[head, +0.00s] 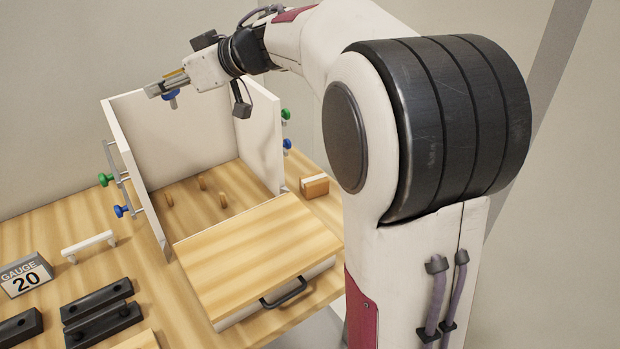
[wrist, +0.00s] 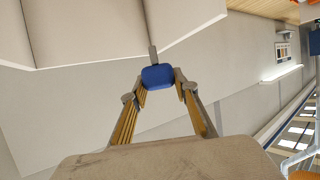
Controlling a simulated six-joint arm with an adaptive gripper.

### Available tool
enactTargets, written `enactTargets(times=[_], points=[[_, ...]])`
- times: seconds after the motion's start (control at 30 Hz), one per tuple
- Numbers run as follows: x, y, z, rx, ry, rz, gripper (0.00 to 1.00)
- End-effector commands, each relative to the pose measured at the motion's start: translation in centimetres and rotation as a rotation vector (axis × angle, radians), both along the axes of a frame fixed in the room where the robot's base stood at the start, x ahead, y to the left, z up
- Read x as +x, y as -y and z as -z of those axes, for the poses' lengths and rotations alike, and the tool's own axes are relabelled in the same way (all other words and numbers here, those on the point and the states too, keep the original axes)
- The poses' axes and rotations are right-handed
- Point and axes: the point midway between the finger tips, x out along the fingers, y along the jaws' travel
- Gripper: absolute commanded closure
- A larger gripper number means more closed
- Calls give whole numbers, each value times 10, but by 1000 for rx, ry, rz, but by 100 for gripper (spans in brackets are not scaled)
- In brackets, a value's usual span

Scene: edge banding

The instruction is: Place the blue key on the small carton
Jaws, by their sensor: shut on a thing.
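The blue key (head: 171,101) is in my gripper (head: 163,87), high above the open white cabinet at the upper left of the head view. In the wrist view the blue key (wrist: 157,76) shows its blue head and a grey shank between the fingertips of my gripper (wrist: 160,88). The gripper is shut on it and is well apart from the carton. The small carton (head: 314,187) is a small brown box with a pale tape strip. It stands on the table to the right of the cabinet, close to my arm in the picture.
The white cabinet (head: 125,150) has green and blue knobs on both side walls and several wooden pegs inside. A wooden-topped drawer box (head: 258,250) with a black handle stands in front. A gauge block (head: 26,275), a white handle (head: 88,243) and black blocks (head: 97,300) lie at left.

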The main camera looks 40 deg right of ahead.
Motion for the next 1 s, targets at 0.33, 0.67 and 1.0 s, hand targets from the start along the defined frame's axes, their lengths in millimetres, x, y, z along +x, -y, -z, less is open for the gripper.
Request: enactTargets(times=[0.33,0.67,1.0], points=[[-3,115,-1,0,2,213,92],[-24,219,-1,2,4,409,92],[-51,292,-2,2,5,550,92]])
